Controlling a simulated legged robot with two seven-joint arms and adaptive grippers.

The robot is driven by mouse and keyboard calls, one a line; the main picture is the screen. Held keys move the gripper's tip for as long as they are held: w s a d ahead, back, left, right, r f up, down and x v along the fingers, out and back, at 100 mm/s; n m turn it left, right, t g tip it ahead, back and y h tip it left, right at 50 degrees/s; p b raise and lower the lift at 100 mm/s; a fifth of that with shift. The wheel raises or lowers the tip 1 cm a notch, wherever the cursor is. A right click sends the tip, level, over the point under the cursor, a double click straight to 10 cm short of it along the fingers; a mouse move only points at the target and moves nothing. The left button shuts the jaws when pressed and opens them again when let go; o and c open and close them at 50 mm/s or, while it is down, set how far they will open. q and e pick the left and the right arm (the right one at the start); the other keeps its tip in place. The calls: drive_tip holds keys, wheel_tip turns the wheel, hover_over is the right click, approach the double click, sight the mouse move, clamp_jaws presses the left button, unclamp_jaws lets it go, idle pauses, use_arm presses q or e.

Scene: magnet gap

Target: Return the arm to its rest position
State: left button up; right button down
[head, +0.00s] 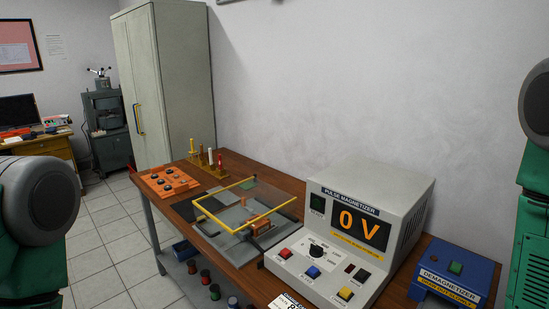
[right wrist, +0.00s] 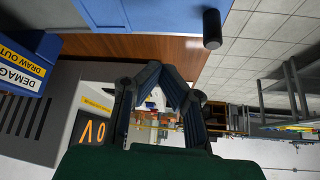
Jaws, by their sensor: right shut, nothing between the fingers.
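My right gripper (right wrist: 161,70) shows in the right wrist view. Its two dark fingers come together at the tips, and nothing is between them. It does not show in the head view, where only green and grey parts of my arms appear at the left and right edges. My left gripper is in neither view. The grey pulse magnetizer (head: 350,235) stands on the wooden bench (head: 240,163) and its display reads 0 V. In the right wrist view the magnetizer (right wrist: 60,95) appears turned over, left of the fingers.
A blue demagnetizer (head: 455,272) stands right of the magnetizer, at the bench's right end. A yellow-framed fixture (head: 245,205) and an orange tray (head: 168,181) lie to the left. A tall cabinet (head: 170,80) stands behind. The tiled floor (head: 100,240) left of the bench looks clear.

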drive_tip(key=s+f+m+g, duration=0.1)
drive_tip(key=s+f, duration=0.1)
drive_tip(key=s, duration=0.1)
drive_tip(key=s+a+f+m+g, duration=0.1)
drive_tip(key=s+f, duration=0.1)
drive_tip(key=s, duration=0.1)
drive_tip(key=s+a+f+m+h, duration=0.1)
drive_tip(key=s+f, duration=0.1)
drive_tip(key=s, duration=0.1)
drive_tip(key=shift+s+a+f+g, duration=0.1)
drive_tip(key=shift+s+f+g, duration=0.1)
drive_tip(key=shift+s+g, duration=0.15)
drive_tip(key=s+a+f+m+g+h, duration=0.1)
drive_tip(key=s+f+m+g+h, duration=0.2)
drive_tip(key=s, duration=0.8)
wheel_tip(320, 180, down, 12)
drive_tip(key=w+a+n+y+b, duration=0.1)
drive_tip(key=w+b, duration=0.1)
drive_tip(key=b, duration=1)
drive_tip(key=shift+a, duration=0.3)
drive_tip(key=shift+w+f, duration=0.1)
